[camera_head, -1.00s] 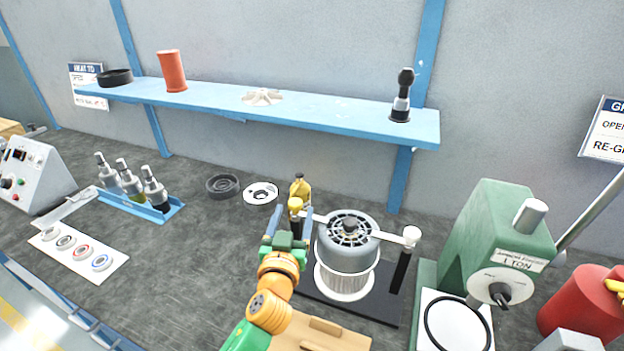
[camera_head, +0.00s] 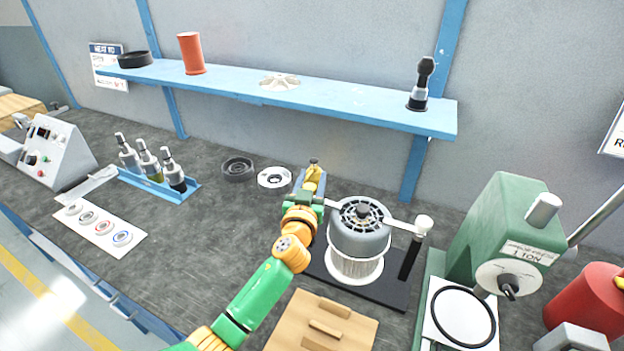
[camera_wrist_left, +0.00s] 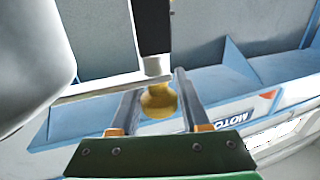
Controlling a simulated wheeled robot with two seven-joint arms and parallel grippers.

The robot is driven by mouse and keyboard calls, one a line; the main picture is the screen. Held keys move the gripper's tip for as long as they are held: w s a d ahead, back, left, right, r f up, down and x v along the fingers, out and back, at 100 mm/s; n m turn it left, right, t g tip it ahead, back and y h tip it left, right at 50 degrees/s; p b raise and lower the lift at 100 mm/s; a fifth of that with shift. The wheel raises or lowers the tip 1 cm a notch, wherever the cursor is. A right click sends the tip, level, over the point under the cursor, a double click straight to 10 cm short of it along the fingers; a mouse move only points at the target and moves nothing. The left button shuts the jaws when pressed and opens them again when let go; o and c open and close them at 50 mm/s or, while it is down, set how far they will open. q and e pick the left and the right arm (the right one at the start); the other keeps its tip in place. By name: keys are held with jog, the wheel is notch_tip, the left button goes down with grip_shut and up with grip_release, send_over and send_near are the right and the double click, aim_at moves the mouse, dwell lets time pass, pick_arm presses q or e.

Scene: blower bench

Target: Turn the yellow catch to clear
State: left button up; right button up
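The yellow catch (camera_head: 314,172) stands at the left side of the grey motor housing (camera_head: 359,230), at the end of a pale bar across its top. My left gripper (camera_head: 311,187) is at the catch and partly hides it. In the left wrist view the catch's round yellow knob (camera_wrist_left: 158,101) shows between the spread fingers of my left gripper (camera_wrist_left: 157,88), below a dark post. The fingers look open; I cannot tell whether they touch the knob. My right gripper is not in view.
A green press (camera_head: 505,225) stands right of the motor, and a wooden block (camera_head: 340,338) lies in front. A blue shelf (camera_head: 330,100) runs along the wall behind. A blue bottle tray (camera_head: 150,186) is at the left.

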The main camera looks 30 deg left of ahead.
pick_arm(q)
grip_shut()
dwell(1.1)
